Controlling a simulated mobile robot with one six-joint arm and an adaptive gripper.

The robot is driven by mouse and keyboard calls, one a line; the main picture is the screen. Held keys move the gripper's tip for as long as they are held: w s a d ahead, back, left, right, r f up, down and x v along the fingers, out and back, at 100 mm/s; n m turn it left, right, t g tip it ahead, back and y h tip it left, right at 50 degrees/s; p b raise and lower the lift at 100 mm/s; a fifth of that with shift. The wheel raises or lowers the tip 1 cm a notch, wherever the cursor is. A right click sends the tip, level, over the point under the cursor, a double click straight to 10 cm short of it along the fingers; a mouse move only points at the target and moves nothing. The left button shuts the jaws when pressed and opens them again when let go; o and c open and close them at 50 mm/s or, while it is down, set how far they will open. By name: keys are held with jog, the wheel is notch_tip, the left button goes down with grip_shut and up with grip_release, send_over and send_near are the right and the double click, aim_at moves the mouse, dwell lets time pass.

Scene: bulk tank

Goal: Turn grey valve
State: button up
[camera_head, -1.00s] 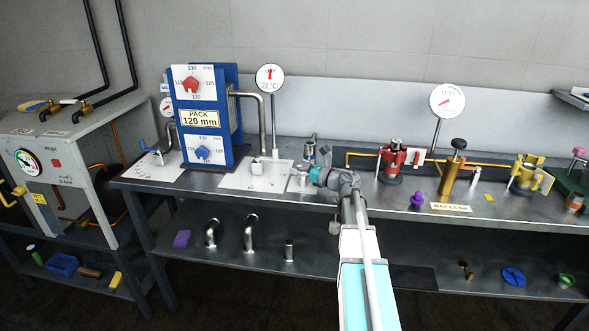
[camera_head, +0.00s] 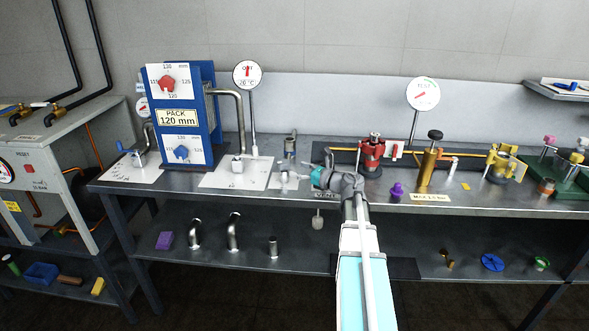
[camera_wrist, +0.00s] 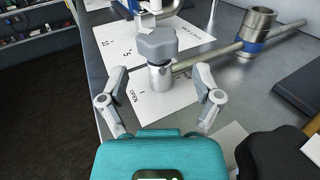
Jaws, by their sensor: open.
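The grey valve (camera_wrist: 157,45) has a chunky grey handle on a pale metal body. It stands upright on a white plate printed "OPEN" (camera_wrist: 135,98) in the wrist view. In the head view the valve (camera_head: 284,178) is small, just left of my gripper (camera_head: 318,176). In the wrist view my gripper (camera_wrist: 160,86) is open and empty, with one finger on each side of the picture. The valve handle lies beyond and between the fingertips, with no contact visible. A pipe runs from the valve body to the right.
A metal cylinder with a blue band (camera_wrist: 256,30) stands right of the valve. The blue plate pack (camera_head: 180,115) and a bent pipe (camera_head: 240,120) are to the left. A red valve (camera_head: 372,155) and a purple knob (camera_head: 397,190) are to the right. The bench's front edge is near my arm.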

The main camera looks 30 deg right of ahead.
dwell(0.3)
jog(key=w+r+m+t+h+p, duration=0.3)
jog(key=r+m+h+p, duration=1.1)
jog(key=m, duration=0.6)
jog(key=s+a+r+m+g+y+p, duration=0.1)
jog(key=s+a+m+g+y+p, duration=0.1)
jog(key=s+a+m+g+p, duration=0.7)
jog(key=s+a+r+m+g+y+p, duration=0.1)
jog(key=s+a+m+g+y+p, duration=0.2)
jog(key=s+a+m+g+p, duration=0.6)
jog(key=s+a+m+p, duration=0.2)
jog(key=s+a, duration=0.3)
jog(key=a, duration=0.4)
jog(key=shift+a+m+g, duration=0.25)
jog(key=shift+m+g, duration=0.15)
jog(key=shift+m, duration=0.5)
jog(key=shift+w, duration=0.1)
